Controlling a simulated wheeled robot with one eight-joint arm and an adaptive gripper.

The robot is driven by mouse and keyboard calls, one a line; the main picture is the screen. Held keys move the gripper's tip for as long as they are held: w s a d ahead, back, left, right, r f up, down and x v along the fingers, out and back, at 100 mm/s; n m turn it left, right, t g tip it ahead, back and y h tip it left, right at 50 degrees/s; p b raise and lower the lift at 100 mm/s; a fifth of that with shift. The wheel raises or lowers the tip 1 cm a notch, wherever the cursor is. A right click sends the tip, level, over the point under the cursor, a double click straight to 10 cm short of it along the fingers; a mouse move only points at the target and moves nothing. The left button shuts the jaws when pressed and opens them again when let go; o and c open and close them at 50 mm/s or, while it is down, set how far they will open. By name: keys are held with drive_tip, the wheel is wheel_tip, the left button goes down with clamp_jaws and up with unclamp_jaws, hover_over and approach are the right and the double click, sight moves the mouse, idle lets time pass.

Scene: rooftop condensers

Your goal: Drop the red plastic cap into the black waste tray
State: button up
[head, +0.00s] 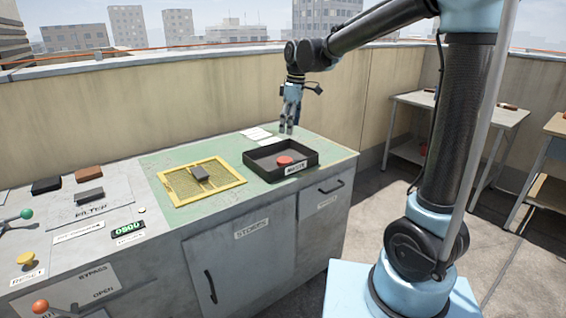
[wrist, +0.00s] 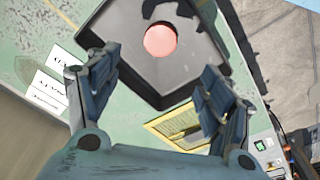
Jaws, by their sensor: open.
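The red plastic cap (head: 285,161) lies inside the black waste tray (head: 262,173), on its floor. In the wrist view the cap (wrist: 160,40) shows as a round red disc within the dark walls of the tray (wrist: 160,95). My gripper (head: 288,126) hangs above the back of the tray, apart from the cap. In the wrist view its two fingers (wrist: 158,85) are spread wide with nothing between them.
A yellow-framed mesh filter (head: 170,188) with a grey block (head: 200,173) on it lies left of the tray. White papers (head: 256,134) lie behind the tray. Dark and brown blocks, knobs and a display fill the left panel. A side table (head: 470,110) stands at right.

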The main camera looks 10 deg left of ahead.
drive_tip(key=shift+d+r, duration=0.2)
drive_tip(key=shift+r, duration=1.3)
drive_tip(key=s+d+f+m, duration=0.1)
drive_tip(key=s+d+m, duration=0.2)
drive_tip(key=d, duration=0.5)
drive_tip(key=s+d+f+m+t, duration=0.1)
drive_tip(key=s+d+m, duration=0.1)
drive_tip(key=d, duration=0.6)
drive_tip(key=s+d+f+m, duration=0.2)
drive_tip(key=s+d+m, duration=0.1)
drive_tip(key=d, duration=0.5)
drive_tip(key=s+d+f+m+t+h, duration=0.1)
drive_tip(key=s+d+f+m, duration=0.8)
drive_tip(key=s+d+f, duration=0.4)
drive_tip(key=shift+s+d+f, duration=0.4)
drive_tip(key=shift+s+d, duration=0.4)
drive_tip(key=shift+s, duration=0.35)
